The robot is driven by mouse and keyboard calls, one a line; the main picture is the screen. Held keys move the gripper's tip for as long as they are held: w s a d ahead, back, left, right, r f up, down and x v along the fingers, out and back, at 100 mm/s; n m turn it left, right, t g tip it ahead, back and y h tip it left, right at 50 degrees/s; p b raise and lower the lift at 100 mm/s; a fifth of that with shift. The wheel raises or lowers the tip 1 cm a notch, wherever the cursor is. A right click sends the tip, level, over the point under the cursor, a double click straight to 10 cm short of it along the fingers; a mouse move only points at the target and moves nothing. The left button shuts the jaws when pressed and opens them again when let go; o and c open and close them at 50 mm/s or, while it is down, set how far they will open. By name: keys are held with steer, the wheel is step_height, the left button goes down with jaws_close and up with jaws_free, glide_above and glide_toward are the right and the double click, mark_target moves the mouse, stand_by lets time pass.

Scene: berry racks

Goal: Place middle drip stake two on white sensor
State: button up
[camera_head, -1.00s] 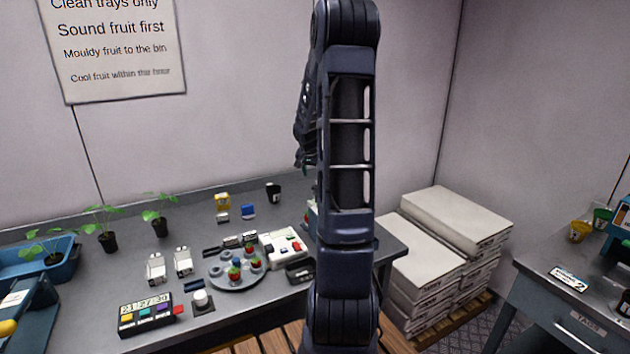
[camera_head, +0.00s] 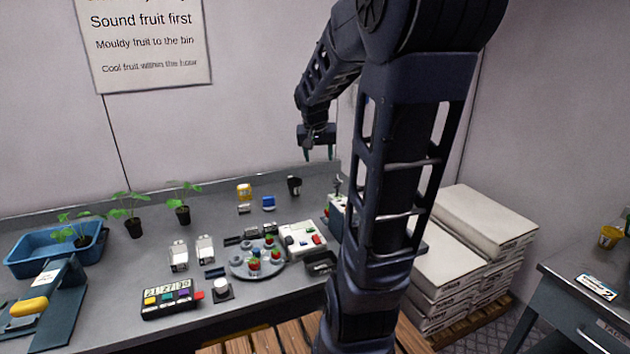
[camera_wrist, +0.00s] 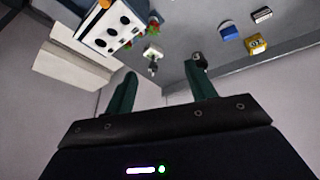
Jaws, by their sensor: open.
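My gripper (camera_head: 318,154) is open and empty, pointing down above the back of the bench; its two green fingers also show in the wrist view (camera_wrist: 160,72). A small white block (camera_head: 243,209), perhaps the white sensor, lies beside a blue block (camera_head: 268,203) and a yellow one (camera_head: 244,191). These blocks show at the upper right in the wrist view. A pale box with dark round holes (camera_wrist: 110,28) is at its upper left. A small white piece with a dark stem (camera_wrist: 152,55) stands beside the box. I cannot clearly tell the drip stakes apart.
A black cup (camera_head: 294,185) stands near the back edge. A round grey tray (camera_head: 240,270) with strawberries, a white box with coloured parts (camera_head: 293,233), a timer (camera_head: 168,312) and seedlings (camera_head: 182,214) crowd the bench. My arm hides its right end.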

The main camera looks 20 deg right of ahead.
steer(key=s+a+n+y, duration=0.1)
steer(key=s+a, duration=0.2)
steer(key=s, duration=0.3)
steer(key=s+a+r+n, duration=0.1)
steer(key=s+a+n, duration=0.1)
steer(key=s, duration=0.4)
steer(key=s+a+n+y, duration=0.1)
steer(key=s+a, duration=0.3)
steer(key=s, duration=0.2)
steer(key=shift+s+r+n+t+y, duration=0.15)
steer(key=shift+s+n+t+y, duration=0.15)
steer(key=shift+s+n+t, duration=0.1)
